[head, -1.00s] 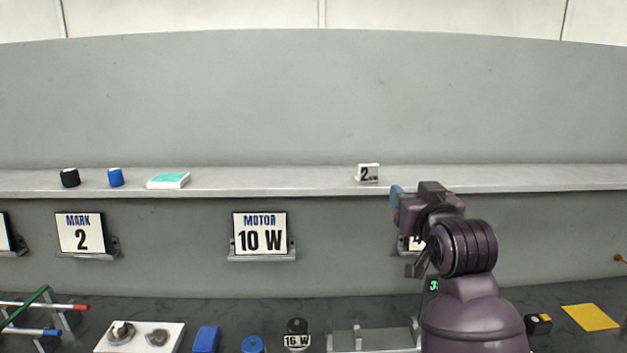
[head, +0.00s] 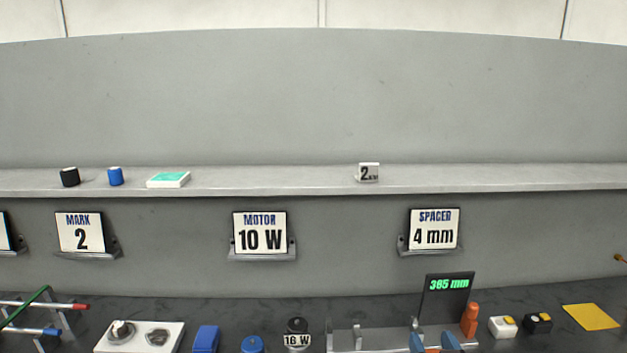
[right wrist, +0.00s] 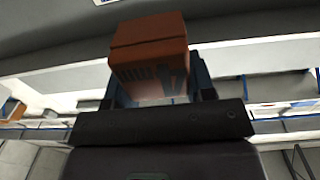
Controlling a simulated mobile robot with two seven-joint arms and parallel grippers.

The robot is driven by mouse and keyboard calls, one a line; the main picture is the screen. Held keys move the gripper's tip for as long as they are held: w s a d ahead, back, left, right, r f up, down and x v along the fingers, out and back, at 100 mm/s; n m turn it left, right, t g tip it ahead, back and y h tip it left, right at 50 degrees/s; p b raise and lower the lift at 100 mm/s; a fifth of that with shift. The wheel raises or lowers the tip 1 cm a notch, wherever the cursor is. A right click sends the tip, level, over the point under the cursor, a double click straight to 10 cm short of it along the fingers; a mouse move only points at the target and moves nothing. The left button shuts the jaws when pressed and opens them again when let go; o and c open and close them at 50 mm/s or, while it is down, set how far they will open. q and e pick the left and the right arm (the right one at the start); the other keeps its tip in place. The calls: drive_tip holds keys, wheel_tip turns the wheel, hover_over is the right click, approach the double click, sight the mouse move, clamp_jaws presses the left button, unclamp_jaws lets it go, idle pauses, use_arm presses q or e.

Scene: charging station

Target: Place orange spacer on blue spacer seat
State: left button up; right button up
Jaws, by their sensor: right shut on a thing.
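The orange spacer (right wrist: 150,55) is a block with dark "4 mm" lettering, upside down in the right wrist view. My right gripper (head: 432,344) is shut on it, with its blue fingertips at the bottom edge of the head view. Only a small orange part of the spacer shows between them. The gripper is in front of the grey metal fixture (head: 385,340); contact cannot be told. A blue block (head: 205,339) and a blue round piece (head: 252,344) lie further left; I cannot tell which thing is the blue spacer seat. My left gripper is not in view.
A dark display (head: 447,290) with green digits and an orange upright piece (head: 470,318) stand beside the fixture. Button boxes (head: 503,327) and a yellow sheet (head: 590,317) lie right. A sign (head: 434,230) reads "SPACER 4 mm". A shelf (head: 270,183) runs behind.

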drive_tip(key=shift+s+d+f, duration=0.25)
drive_tip(key=shift+s+f, duration=0.3)
drive_tip(key=shift+f, duration=0.35)
